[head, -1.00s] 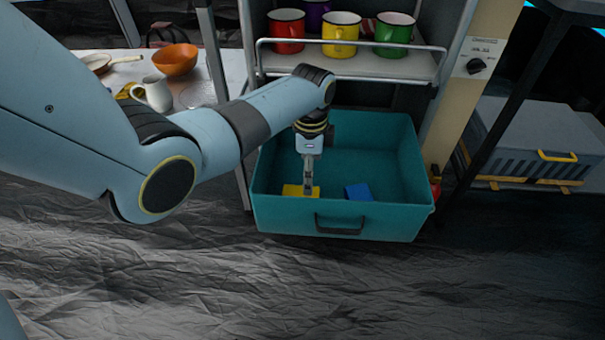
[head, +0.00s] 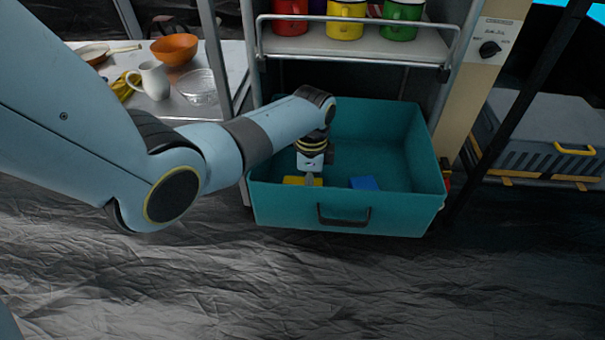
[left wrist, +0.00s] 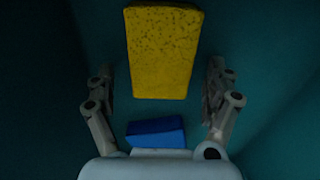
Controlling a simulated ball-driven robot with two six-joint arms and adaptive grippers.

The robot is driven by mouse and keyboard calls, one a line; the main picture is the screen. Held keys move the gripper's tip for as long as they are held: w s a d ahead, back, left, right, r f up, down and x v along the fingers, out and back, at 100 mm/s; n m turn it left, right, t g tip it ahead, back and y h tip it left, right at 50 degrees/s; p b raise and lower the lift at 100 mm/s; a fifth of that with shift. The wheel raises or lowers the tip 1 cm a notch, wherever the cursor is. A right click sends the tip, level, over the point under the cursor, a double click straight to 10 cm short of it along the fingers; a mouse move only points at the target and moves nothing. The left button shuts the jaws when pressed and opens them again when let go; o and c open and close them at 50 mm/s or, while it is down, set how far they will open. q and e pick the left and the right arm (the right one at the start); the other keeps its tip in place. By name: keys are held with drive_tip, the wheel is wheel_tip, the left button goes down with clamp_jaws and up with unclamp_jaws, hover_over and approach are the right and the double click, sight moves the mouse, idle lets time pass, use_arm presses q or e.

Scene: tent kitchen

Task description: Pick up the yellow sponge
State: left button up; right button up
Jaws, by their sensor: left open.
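The yellow sponge (head: 294,181) lies in the teal drawer (head: 345,211), near its left front corner and partly hidden by my gripper. In the left wrist view the sponge (left wrist: 163,52) lies lengthwise, its near end between the open fingers and the rest beyond them. My left gripper (head: 312,180) reaches down into the drawer at the sponge; in the left wrist view its fingers (left wrist: 160,92) are spread, with gaps on both sides of the sponge. I cannot tell its height above the sponge. My right gripper is not in view.
A blue sponge-like block (head: 364,183) lies in the drawer to the right; it also shows in the left wrist view (left wrist: 156,133). The drawer walls surround my gripper. A shelf with red, yellow (head: 345,20) and green mugs is above. A table with an orange bowl (head: 174,49) stands left.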

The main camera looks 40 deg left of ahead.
use_arm(q)
drive_tip(key=shift+r, duration=0.1)
drive_tip(key=c, duration=0.9)
drive_tip(key=shift+c, duration=0.2)
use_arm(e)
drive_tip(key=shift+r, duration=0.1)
use_arm(q)
drive_tip(key=shift+r, duration=0.2)
wheel_tip(320, 180, up, 6)
drive_tip(key=p, duration=0.4)
drive_tip(key=shift+w, duration=0.15)
drive_tip(key=shift+r+p, duration=1.05)
drive_tip(key=shift+r, duration=0.75)
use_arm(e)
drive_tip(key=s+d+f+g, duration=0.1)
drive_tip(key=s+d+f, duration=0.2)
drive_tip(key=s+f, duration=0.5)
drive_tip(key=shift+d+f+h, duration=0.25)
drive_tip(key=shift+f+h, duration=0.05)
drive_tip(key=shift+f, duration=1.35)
